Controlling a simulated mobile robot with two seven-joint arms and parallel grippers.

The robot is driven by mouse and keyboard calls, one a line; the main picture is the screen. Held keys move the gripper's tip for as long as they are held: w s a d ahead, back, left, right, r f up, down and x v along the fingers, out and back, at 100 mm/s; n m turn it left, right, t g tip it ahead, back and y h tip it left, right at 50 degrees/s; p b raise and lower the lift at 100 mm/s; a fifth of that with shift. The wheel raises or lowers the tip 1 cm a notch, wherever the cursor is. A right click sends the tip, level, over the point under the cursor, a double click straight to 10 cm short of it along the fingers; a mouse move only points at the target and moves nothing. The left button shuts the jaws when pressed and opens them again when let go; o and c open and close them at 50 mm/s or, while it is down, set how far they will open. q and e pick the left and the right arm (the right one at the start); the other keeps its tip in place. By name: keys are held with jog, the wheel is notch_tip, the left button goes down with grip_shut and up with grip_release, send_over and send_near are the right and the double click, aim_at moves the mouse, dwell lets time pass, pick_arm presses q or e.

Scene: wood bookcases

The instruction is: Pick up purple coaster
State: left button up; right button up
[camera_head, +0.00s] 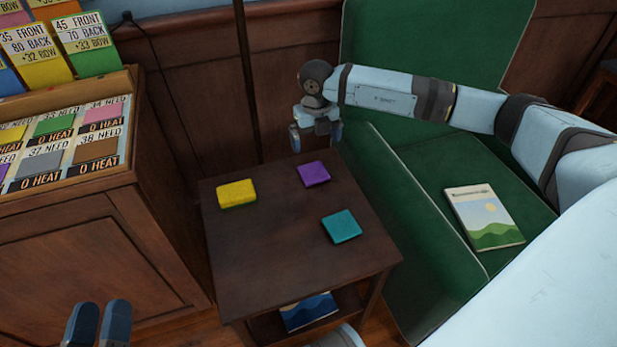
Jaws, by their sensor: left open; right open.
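The purple coaster (314,174) is a small flat square lying near the back right of the dark wood side table (280,249). A teal coaster (342,226) lies in front of it, and a thicker yellow block (237,193) lies to its left. My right gripper (315,142) is open and empty, above and just behind the purple coaster, apart from it, its fingers pointing down. My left gripper (97,325) shows only its fingertips at the bottom left, open and empty, far from the coaster.
A green armchair (405,215) stands close against the table's right side, with a book (484,217) on its seat. A wood cabinet (90,255) with colored cards stands at the left. A thin dark pole (248,80) rises behind the table. Another book (308,311) lies on the lower shelf.

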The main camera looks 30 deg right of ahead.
jog(key=b, duration=0.1)
send_over(312, 169)
jog(key=f, duration=0.5)
jog(key=shift+s+d, duration=0.15)
jog(key=shift+s, duration=0.25)
jog(key=f+b, duration=0.1)
jog(key=f, duration=0.2)
jog(key=f+b, duration=0.1)
jog(key=shift+w+a+f+b, duration=0.2)
jog(key=shift+w+a+b, duration=0.05)
jog(key=shift+w+b, duration=0.1)
jog(key=shift+f, duration=0.5)
pick_arm(q)
notch_tip(312, 169, down, 6)
jog(key=g, duration=0.2)
jog(key=shift+w+d+f+m+g, duration=0.15)
jog(key=shift+d+m+g, duration=0.15)
jog(key=shift+g, duration=0.1)
pick_arm(e)
jog(key=c, duration=0.9)
